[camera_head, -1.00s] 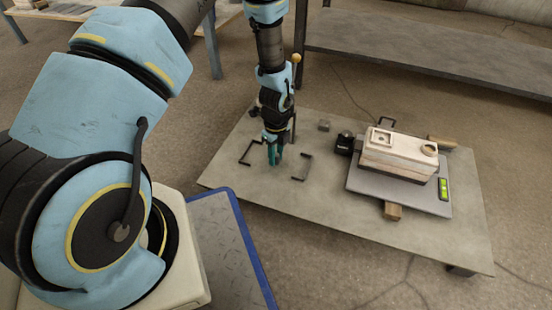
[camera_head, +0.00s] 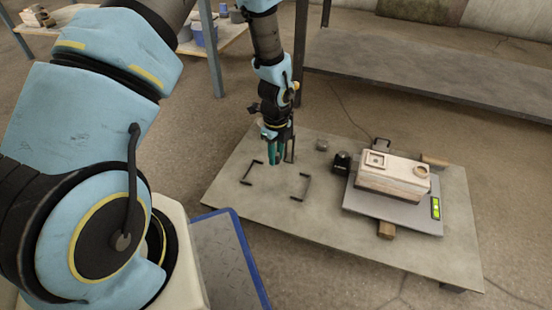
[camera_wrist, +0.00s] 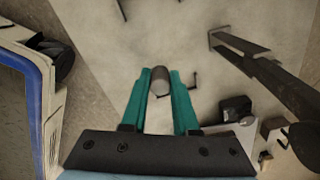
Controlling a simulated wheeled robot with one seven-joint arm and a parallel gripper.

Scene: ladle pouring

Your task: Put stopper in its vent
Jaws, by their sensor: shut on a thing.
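My gripper (camera_head: 275,160) has its teal fingers pointing down above the left part of the low table. In the wrist view, the fingers are closed on a short grey cylinder (camera_wrist: 159,79), apparently the stopper. The head view does not show it clearly between the fingers. The pale block-shaped mould (camera_head: 393,183) lies on a grey plate to the right. Its top has a square opening (camera_head: 377,160) and a round opening (camera_head: 422,171), probably the vent. My gripper is well left of the mould.
Two black brackets (camera_head: 252,174) (camera_head: 301,187) stand on the table (camera_head: 240,205) below my gripper. A dark post (camera_wrist: 265,72) rises close beside my gripper. A black device (camera_head: 341,162) and a small grey block (camera_head: 322,145) sit left of the mould. A green level (camera_head: 436,208) lies at the plate's right.

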